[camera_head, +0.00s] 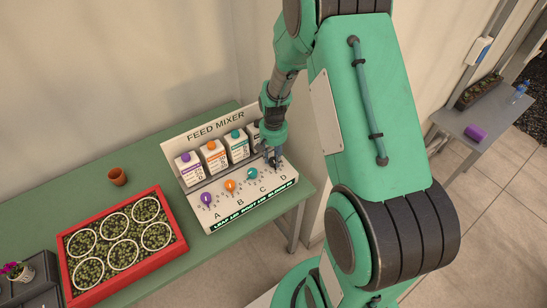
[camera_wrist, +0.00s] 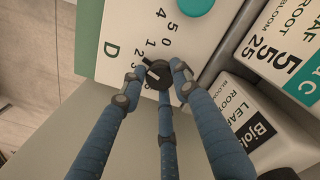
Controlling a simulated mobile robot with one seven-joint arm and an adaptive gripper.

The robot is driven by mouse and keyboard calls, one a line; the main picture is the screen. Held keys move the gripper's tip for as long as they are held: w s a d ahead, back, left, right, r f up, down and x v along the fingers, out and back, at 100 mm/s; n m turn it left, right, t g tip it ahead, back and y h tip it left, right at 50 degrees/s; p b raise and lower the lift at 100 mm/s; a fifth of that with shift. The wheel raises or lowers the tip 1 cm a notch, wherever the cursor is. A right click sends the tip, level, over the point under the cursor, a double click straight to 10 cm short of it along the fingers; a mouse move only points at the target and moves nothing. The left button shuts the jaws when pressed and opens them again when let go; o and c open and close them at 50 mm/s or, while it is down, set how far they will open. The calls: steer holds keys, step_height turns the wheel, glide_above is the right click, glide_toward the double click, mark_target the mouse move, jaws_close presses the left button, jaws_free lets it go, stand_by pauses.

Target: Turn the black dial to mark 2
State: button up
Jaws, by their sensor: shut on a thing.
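The black dial (camera_wrist: 158,75) is the one beside the letter D, at the right end of the feed mixer (camera_head: 250,205). My gripper (camera_wrist: 157,76) has its blue fingers shut around the dial in the wrist view. A pale pointer line shows on the dial's top. Printed numbers curve beside the dial, but I cannot tell which one the pointer meets. In the head view my gripper (camera_head: 274,160) is over the D end of the panel and mostly hides the dial.
Purple (camera_head: 206,198), orange (camera_head: 230,185) and teal (camera_head: 252,173) dials sit left of it. Labelled cartons (camera_head: 214,158) stand close behind. A red tray (camera_head: 177,246) with white rings and a small brown pot (camera_head: 117,176) are on the green bench (camera_head: 60,204).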

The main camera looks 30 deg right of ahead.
mark_target(273, 160)
steer(key=o, duration=1.2)
steer(key=shift+r, duration=0.1)
steer(key=shift+r, duration=5.95)
steer(key=shift+r, duration=0.1)
